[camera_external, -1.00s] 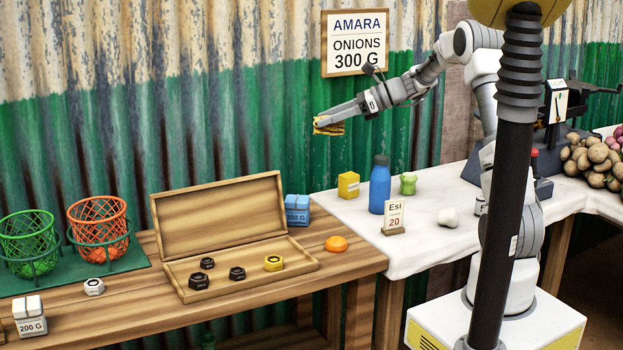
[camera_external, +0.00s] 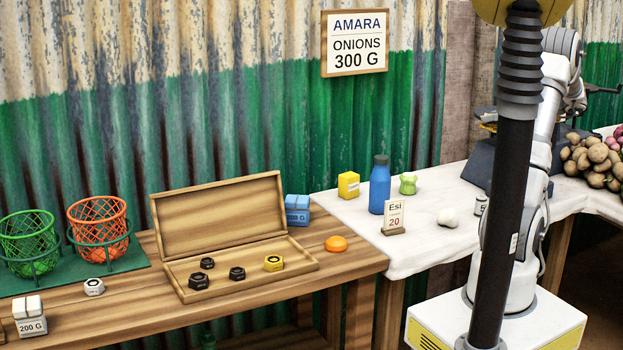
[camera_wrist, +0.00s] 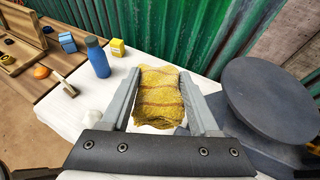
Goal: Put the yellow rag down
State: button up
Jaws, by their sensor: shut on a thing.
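My gripper (camera_wrist: 160,82) is shut on the yellow rag (camera_wrist: 160,100), a folded, striped cloth between its two fingers in the wrist view. The rag is held over the white-covered table, left of a dark scale's round plate (camera_wrist: 285,98). The rag's height above the surface is hard to judge. In the external view my arm is folded back behind the black column. A small yellowish edge (camera_external: 488,126) shows left of that column, perhaps the rag; the gripper is mostly hidden there.
A blue bottle (camera_external: 380,185), yellow box (camera_external: 348,185), green item (camera_external: 408,184), price card (camera_external: 394,215) and white lump (camera_external: 448,218) stand on the white table (camera_external: 345,222). Potatoes (camera_external: 590,160) lie at right.

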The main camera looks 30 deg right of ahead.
jog(key=shift+s+d+f, duration=0.6)
jog(key=shift+s+d, duration=0.15)
jog(key=shift+s, duration=0.15)
notch_tip(320, 180, down, 10)
jog(key=r, duration=0.1)
jog(key=b, duration=0.4)
send_over(456, 198)
notch_tip(456, 198, down, 8)
jog(key=shift+s+r, duration=0.1)
jog(key=shift+f+b, duration=0.65)
jog(key=shift+f, duration=1.35)
jog(key=shift+f, duration=0.15)
jog(key=o, duration=1.3)
jog(key=shift+o, duration=0.2)
